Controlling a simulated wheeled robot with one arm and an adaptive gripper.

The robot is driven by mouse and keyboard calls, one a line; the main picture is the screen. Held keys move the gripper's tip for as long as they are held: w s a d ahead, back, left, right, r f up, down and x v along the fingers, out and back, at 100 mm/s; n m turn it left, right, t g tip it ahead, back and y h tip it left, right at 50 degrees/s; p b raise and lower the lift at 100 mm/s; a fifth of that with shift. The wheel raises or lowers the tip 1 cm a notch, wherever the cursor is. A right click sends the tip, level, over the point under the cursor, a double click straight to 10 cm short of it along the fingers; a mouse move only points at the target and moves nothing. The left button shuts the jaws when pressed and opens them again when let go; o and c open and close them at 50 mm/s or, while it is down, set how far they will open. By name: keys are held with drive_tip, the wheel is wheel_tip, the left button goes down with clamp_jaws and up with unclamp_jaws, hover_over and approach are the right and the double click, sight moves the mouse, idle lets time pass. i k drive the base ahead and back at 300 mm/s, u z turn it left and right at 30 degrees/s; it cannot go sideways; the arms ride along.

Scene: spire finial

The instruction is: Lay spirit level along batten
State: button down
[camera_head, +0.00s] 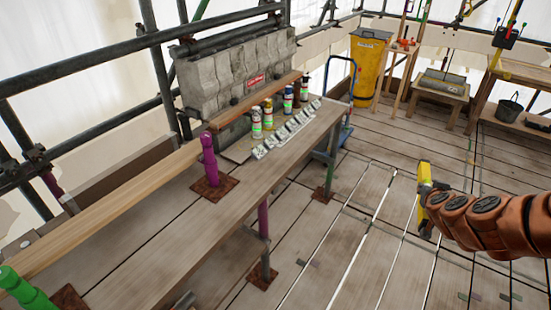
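A long pale wooden batten (110,215) runs diagonally from the lower left toward the grey stone block, beside the plank bench. A yellow bar that looks like the spirit level (424,173) is at the end of my arm on the right, above the deck boards. My gripper (430,188) appears closed around its middle, with yellow showing above and below. The fingers are small and partly hidden, so their contact is hard to see. The bar is well to the right of the batten and apart from it.
Several bottles (256,122) and a row of small pale pieces (287,131) stand on the plank bench (215,225). A purple post (209,158) and a green post (18,288) rise near the batten. Scaffold tubes line the left. Open deck (350,235) lies between bench and arm.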

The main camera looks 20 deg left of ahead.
sight(108, 205)
drive_tip(key=z, duration=0.25)
drive_tip(key=i, duration=3.65)
drive_tip(key=u, duration=4.8)
drive_tip(key=i, duration=1.65)
